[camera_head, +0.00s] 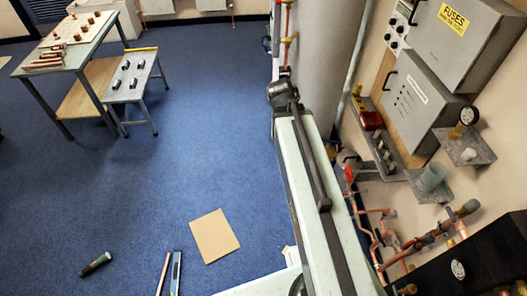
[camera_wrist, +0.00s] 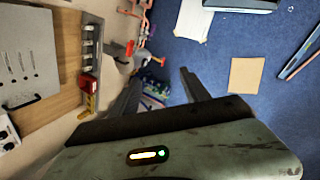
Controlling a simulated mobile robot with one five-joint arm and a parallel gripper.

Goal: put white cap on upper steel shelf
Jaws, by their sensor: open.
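A small white cap-like piece (camera_head: 469,155) lies on the higher of two small steel shelves (camera_head: 482,146) on the right wall in the head view. A brass-fitted gauge stands on the same shelf. The wrist view does not show the white piece or the two small shelves. My gripper is away from them.
Copper pipes (camera_head: 385,240) run low along the right wall. Grey boxes (camera_head: 425,95) hang above, beside a rail with a red item (camera_head: 371,119). Cardboard (camera_head: 214,236) and a dark green cylinder (camera_head: 95,264) lie on the blue floor.

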